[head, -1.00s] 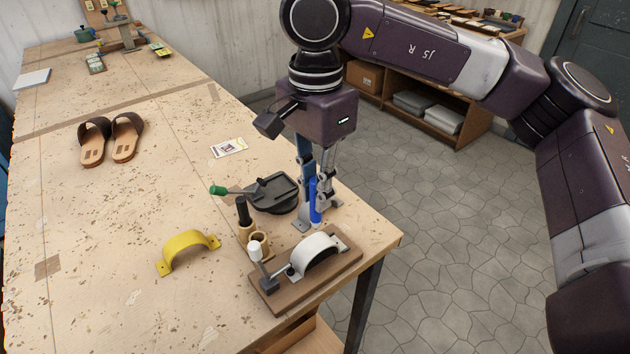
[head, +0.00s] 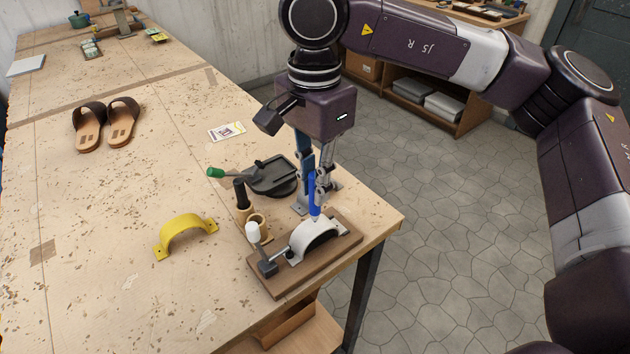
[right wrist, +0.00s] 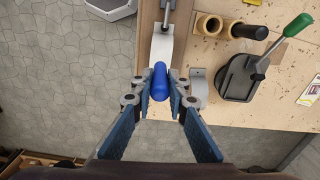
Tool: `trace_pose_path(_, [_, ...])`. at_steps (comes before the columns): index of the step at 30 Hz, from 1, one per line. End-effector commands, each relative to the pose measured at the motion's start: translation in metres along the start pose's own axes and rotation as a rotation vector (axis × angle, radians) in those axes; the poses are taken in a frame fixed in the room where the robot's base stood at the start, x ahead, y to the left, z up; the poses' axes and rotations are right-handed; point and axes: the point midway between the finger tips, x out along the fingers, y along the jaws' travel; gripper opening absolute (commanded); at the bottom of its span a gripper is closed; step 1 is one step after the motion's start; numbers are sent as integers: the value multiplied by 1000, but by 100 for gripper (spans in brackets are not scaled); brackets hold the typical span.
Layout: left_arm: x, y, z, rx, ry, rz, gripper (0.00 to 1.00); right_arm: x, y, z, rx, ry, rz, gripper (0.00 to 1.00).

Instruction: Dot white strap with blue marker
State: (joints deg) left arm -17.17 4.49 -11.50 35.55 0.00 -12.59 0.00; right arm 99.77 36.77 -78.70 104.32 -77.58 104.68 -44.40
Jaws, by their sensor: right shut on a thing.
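The white strap (head: 321,232) is an arched band on a brown wooden board (head: 290,284) near the table's front right corner. I cannot tell whether the tip touches. My left gripper is not in view.
A yellow arched strap (head: 187,236) lies to the left. Wooden cups (head: 259,228), one with a black-handled tool (head: 241,195), and a dark press with a green handle (head: 272,177) stand close behind the board. Sandals (head: 122,124) and a card (head: 226,131) lie farther back.

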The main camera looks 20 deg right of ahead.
Motion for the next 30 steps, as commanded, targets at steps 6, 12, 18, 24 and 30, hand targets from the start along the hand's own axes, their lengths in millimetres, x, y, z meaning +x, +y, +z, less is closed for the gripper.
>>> trace_pose_path(6, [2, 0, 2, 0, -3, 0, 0, 2, 0, 0, 0, 0, 0, 1])
trace_pose_path(12, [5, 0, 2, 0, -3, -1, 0, 6, 0, 0, 0, 0, 0, 1])
trace_pose_path(18, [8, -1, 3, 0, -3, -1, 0, 8, 0, 0, 0, 0, 0, 1])
trace_pose_path(24, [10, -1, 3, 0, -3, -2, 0, 11, 0, 0, 0, 0, 0, 1])
trace_pose_path(30, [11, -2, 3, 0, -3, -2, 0, 12, 0, 0, 0, 0, 0, 1])
